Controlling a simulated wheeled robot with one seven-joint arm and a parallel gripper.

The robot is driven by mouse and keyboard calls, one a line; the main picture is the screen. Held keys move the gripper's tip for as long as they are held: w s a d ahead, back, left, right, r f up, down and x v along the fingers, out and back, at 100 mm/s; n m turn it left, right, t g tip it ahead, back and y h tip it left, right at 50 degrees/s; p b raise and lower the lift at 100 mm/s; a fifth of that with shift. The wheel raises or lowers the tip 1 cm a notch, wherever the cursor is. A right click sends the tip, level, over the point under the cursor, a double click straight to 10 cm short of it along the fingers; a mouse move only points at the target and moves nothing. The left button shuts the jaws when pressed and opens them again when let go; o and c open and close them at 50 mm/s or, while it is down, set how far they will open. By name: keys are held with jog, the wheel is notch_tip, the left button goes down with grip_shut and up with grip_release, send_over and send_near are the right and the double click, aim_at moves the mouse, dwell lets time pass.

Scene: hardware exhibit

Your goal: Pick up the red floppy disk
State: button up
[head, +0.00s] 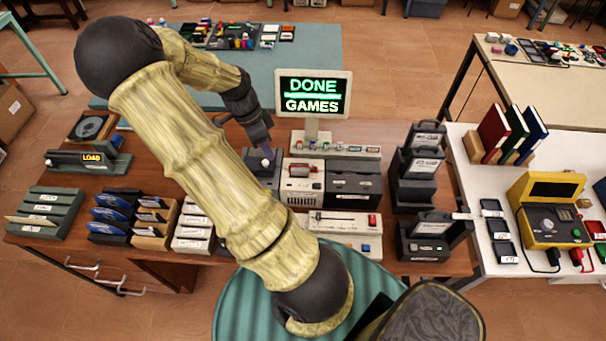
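I cannot make out a red floppy disk for certain in the head view. Blue disk-like items (108,213) stand in a dark rack at the left of the brown desk, beside a tan rack (153,224) of similar items. My gripper (264,150) is at the far end of my arm, low over a dark grey unit (262,184) left of the beige machine. The fingers are small and partly merged with the unit. I cannot tell whether they are open or hold anything.
A monitor (313,94) reading "DONE GAMES" stands behind the machines. Dark stacked units (415,175) stand on the right. My arm hides part of the desk. A yellow meter (548,212) is on the white table.

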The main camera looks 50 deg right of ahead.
jog(key=w+d+m+h, duration=0.1)
jog(key=d+m, duration=0.4)
jog(key=d, duration=0.1)
jog(key=shift+w+r+g, duration=0.2)
jog(key=shift+r+g, duration=0.1)
jog(key=shift+r, duration=0.05)
jog(key=p, duration=0.3)
send_over(299, 167)
jog(key=w, duration=0.1)
jog(key=f, duration=1)
jog(key=shift+a+f, duration=0.3)
jog(key=shift+a, duration=0.1)
jog(key=shift+f, duration=0.4)
jog(key=shift+w+p+x, duration=0.2)
jog(key=shift+p+x, duration=0.55)
jog(key=shift+x, duration=0.55)
jog(key=shift+w+p+x, duration=0.15)
jog(key=shift+p+x, duration=0.6)
jog(key=shift+x, duration=0.6)
jog(key=shift+a+f, duration=0.1)
